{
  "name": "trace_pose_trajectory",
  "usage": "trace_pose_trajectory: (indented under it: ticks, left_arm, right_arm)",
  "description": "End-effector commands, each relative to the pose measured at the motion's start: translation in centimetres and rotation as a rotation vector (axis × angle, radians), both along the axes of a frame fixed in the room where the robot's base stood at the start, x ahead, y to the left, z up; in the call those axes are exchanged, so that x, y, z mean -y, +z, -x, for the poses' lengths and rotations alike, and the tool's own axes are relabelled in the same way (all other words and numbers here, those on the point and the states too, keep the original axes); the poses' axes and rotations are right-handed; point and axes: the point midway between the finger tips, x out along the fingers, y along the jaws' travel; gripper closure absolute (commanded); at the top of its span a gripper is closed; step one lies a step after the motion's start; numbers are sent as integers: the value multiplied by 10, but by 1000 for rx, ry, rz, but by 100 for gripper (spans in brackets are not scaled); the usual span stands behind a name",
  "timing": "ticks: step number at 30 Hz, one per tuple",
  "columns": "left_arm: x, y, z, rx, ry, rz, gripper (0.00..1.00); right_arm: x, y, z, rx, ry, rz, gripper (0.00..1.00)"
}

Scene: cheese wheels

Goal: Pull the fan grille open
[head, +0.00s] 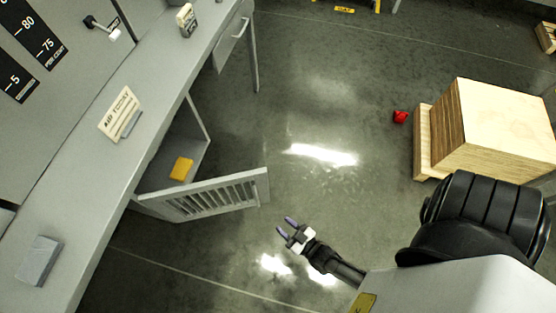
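The fan grille (215,197) is a grey slatted panel under the long counter at the left. It stands swung out from the counter, and the compartment behind it is open to view. My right gripper (286,227) is just to the right of and below the grille's free end, apart from it. Its two dark fingers are spread with nothing visible between them. My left gripper is not in the picture.
A yellow block (181,168) lies inside the compartment. The grey counter (100,180) carries a sign card (119,113) and a grey box (39,261). A wooden crate (495,125) and a small red object (400,117) are at right. The middle floor is clear.

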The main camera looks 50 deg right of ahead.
Motion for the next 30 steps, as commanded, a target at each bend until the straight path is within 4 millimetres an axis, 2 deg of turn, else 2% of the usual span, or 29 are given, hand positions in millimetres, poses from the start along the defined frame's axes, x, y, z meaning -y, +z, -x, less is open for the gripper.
trace_pose_trajectory:
  ticks: [4, 13, 22, 24, 26, 30]
  left_arm:
    - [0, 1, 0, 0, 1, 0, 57]
    - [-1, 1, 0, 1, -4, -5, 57]
    - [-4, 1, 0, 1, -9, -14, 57]
    - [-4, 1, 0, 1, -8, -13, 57]
    - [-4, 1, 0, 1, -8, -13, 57]
    - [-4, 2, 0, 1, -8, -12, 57]
  right_arm:
    - [-1, 0, 6, 0, 0, 0, 64]
    - [-1, 0, 8, 0, 0, 0, 64]
    - [0, -1, 6, -5, 1, 1, 92]
    - [3, -5, 1, -28, 4, 7, 99]
    - [6, -13, -7, -71, 10, 14, 100]
    - [24, -45, -40, -266, 53, 55, 100]
